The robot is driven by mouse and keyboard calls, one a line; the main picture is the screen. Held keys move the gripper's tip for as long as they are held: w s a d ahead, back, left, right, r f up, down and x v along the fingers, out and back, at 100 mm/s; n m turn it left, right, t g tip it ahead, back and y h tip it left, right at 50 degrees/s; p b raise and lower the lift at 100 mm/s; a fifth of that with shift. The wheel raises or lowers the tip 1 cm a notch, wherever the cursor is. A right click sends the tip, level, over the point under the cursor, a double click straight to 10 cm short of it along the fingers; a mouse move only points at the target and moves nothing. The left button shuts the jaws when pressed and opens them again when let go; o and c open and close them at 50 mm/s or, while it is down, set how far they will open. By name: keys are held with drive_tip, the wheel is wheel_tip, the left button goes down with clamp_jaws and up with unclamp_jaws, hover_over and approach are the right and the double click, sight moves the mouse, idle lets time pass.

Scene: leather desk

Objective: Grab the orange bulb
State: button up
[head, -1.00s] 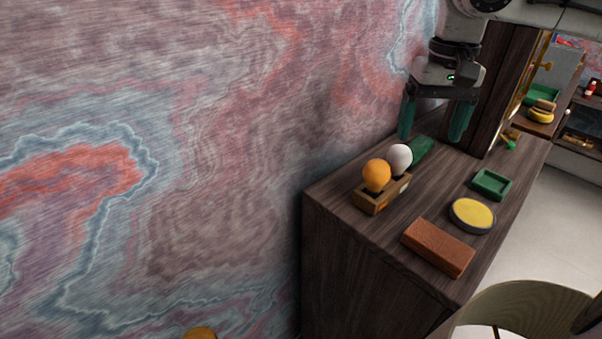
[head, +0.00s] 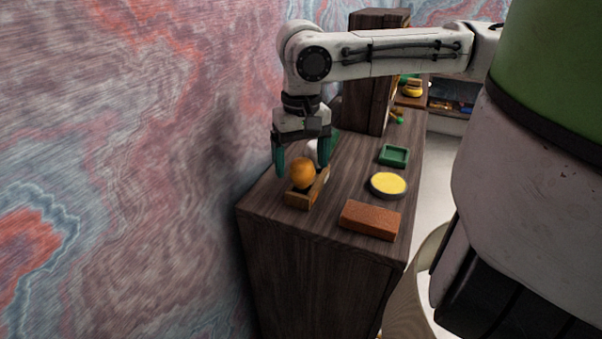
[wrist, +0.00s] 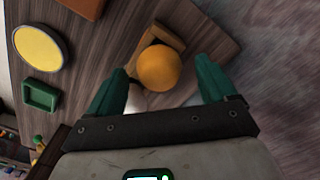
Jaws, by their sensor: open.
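The orange bulb (head: 302,172) sits on a small wooden holder (head: 299,199) near the left end of the dark wood desk. A white bulb (head: 313,150) stands just behind it, partly hidden by my gripper. My gripper (head: 301,172) points down, open, with its two green fingers above and around the bulbs' area. In the wrist view the orange bulb (wrist: 159,68) lies just beyond and between the fingertips of my gripper (wrist: 166,72). I see no clear contact between fingers and orange bulb.
A brown brick-like block (head: 370,219), a round yellow-topped dish (head: 388,185) and a green square tray (head: 394,155) lie to the right on the desk (head: 345,180). A dark wooden cabinet (head: 365,100) stands behind. The patterned wall (head: 180,130) is close on the left.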

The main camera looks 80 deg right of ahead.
drive_tip(key=shift+f, duration=1.65)
drive_tip(key=c, duration=1.1)
drive_tip(key=shift+o, duration=0.2)
drive_tip(key=shift+r, duration=0.15)
